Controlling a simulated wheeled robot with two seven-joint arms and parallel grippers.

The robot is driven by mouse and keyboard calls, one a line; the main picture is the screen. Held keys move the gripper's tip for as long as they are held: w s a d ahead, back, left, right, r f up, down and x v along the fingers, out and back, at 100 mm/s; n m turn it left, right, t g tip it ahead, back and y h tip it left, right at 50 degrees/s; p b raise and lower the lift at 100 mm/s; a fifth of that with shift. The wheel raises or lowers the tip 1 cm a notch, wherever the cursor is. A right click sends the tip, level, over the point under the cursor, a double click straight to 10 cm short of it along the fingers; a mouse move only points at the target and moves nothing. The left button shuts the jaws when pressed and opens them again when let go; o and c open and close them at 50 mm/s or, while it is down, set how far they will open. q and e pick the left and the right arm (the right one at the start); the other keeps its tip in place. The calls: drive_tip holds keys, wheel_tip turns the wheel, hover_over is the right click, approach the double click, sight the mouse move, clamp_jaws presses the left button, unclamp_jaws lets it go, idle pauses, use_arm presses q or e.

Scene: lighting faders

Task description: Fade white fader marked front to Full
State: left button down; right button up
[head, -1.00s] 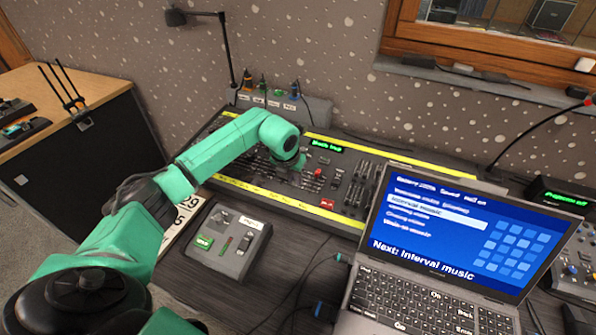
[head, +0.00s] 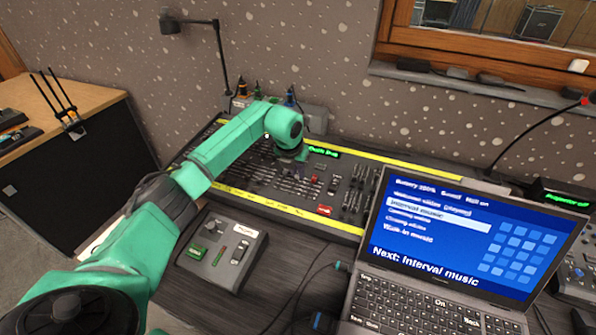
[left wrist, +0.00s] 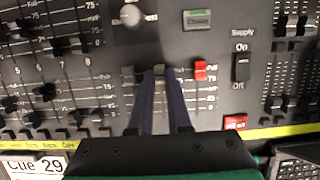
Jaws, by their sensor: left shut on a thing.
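The lighting desk (head: 345,222) lies along the wall with many faders. In the left wrist view, my left gripper (left wrist: 160,74) is shut on a small pale grey fader cap (left wrist: 160,69). Only its top shows between the fingertips. The cap is near the top of its scale, about level with the red fader cap (left wrist: 199,70) to its right. A dark cap (left wrist: 128,72) is just left of the fingers. The label "front" is not readable. In the head view, my wrist hides most of the left gripper (head: 299,158). My right gripper is not in view.
A laptop (head: 430,290) stands right in front of the desk. A small control box (head: 222,258) is in front left. A lamp (head: 222,55) rises behind. The wrist view shows a round knob (left wrist: 131,15) and a supply switch (left wrist: 240,67) near the gripper.

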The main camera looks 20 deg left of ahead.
use_arm(q)
drive_tip(key=c, duration=1.1)
unclamp_jaws()
drive_tip(key=shift+r, duration=0.15)
drive_tip(key=shift+r+p, duration=1.1)
drive_tip(key=shift+r, duration=0.1)
drive_tip(key=shift+f, duration=0.1)
